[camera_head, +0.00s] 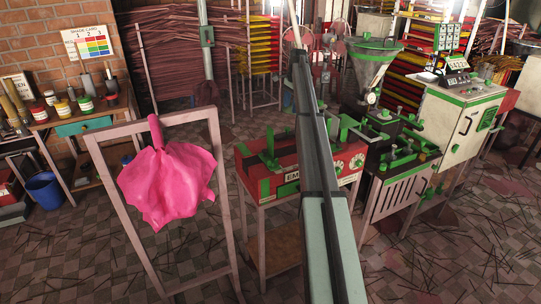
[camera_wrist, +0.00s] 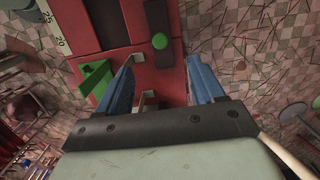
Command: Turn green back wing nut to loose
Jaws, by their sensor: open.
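A red machine (camera_head: 283,180) with green fittings stands on a low stand, partly hidden behind my arm in the head view. An upright green fitting (camera_head: 269,148) rises from its top. In the wrist view the red machine body (camera_wrist: 115,22) lies beyond my gripper (camera_wrist: 160,72), whose two blue fingers are spread with nothing between the tips. A green winged piece (camera_wrist: 93,78) is just left of the left finger. A round green knob (camera_wrist: 160,41) is beyond the gap between the fingers. I cannot tell which green part is the back wing nut. My gripper is not clear in the head view.
A pink cloth (camera_head: 167,178) hangs on a wooden frame left of the red machine. Right of it stand a dark bench with green clamps (camera_head: 409,153), a metal hopper (camera_head: 371,68) and a cream cabinet (camera_head: 452,118). Tiled floor shows right of my gripper in the wrist view.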

